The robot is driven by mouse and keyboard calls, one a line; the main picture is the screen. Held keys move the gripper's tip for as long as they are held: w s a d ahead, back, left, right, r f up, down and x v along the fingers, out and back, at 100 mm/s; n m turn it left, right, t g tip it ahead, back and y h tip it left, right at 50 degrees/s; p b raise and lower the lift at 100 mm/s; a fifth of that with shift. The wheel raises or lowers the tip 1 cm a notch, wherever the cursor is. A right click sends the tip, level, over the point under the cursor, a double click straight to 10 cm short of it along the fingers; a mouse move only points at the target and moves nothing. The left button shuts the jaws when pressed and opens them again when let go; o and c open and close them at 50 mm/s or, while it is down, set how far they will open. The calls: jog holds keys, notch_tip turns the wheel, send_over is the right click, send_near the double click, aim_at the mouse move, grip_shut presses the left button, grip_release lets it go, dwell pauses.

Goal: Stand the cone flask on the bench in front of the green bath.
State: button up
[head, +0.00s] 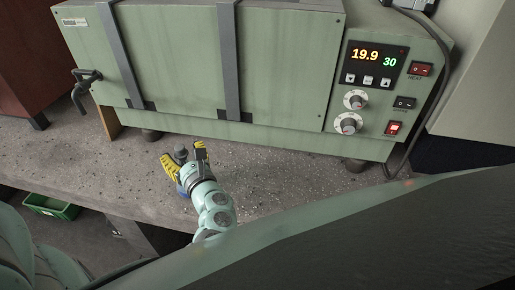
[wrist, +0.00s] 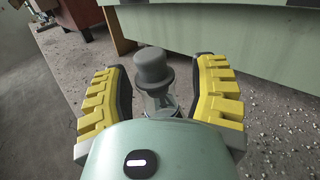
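The cone flask (wrist: 158,100) is clear glass with a grey stopper (wrist: 153,68). In the wrist view it is between the yellow-padded fingers of my gripper (wrist: 162,85), with a gap visible on both sides. Its lower body is hidden by my gripper's housing, so its contact with the bench cannot be seen. In the head view the stopper (head: 181,153) shows between the spread fingers of my gripper (head: 185,157). The green bath (head: 285,55) stands behind, with a lit display reading 19.9 and 30. My gripper is over the speckled bench (head: 270,180) in front of the bath.
The bench strip right of my gripper is clear. The bath's short feet (head: 355,165) stand on the bench. A black cable (head: 427,120) hangs at the bath's right. A green crate (head: 50,206) lies below the bench's front edge. A red-brown cabinet (head: 30,60) stands at left.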

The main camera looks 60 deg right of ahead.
jog(key=shift+s, duration=0.1)
jog(key=v, duration=1.2)
dwell(0.4)
